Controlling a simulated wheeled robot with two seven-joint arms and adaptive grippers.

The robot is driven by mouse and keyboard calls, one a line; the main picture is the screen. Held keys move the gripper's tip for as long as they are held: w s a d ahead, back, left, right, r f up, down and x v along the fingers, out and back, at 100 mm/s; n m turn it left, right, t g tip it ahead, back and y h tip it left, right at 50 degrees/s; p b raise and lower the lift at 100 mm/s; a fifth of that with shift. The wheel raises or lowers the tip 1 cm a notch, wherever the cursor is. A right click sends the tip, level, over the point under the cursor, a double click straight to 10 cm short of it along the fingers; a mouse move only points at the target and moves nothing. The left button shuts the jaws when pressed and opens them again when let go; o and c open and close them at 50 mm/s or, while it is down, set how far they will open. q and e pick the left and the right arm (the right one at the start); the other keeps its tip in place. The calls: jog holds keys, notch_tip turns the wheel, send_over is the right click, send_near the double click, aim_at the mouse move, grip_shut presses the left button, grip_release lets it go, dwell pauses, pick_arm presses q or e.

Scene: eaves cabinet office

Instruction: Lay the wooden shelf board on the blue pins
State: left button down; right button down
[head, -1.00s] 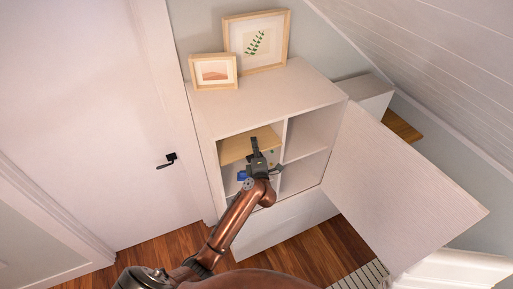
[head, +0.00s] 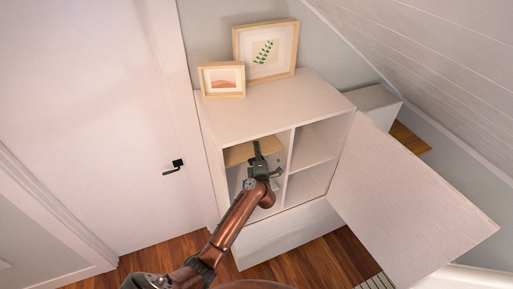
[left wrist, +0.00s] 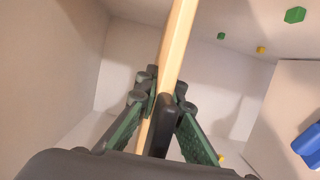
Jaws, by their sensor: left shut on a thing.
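The light wooden shelf board (head: 240,154) is inside the left compartment of the white cabinet, partly hidden under the cabinet top. My left gripper (head: 258,152) reaches into that compartment and is shut on the board's edge. In the left wrist view the board (left wrist: 178,45) runs up between the green-padded fingers (left wrist: 166,100). Beyond it a larger green pin (left wrist: 295,15), a small green pin (left wrist: 221,36) and a yellow pin (left wrist: 261,50) stick out of the wall. A blue object (left wrist: 308,145) shows at the right edge; I cannot tell whether it is a pin. My right gripper is out of view.
A divider (head: 288,165) separates this compartment from the right one, which has a fixed shelf (head: 311,155). The open cabinet door (head: 405,205) stands out on the right. Two framed pictures (head: 222,79) (head: 266,50) stand on the cabinet top (head: 275,102).

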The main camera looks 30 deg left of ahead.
pick_arm(q)
jog(key=c, duration=2)
grip_release()
jog(key=shift+f, duration=0.1)
jog(key=v, duration=1.2)
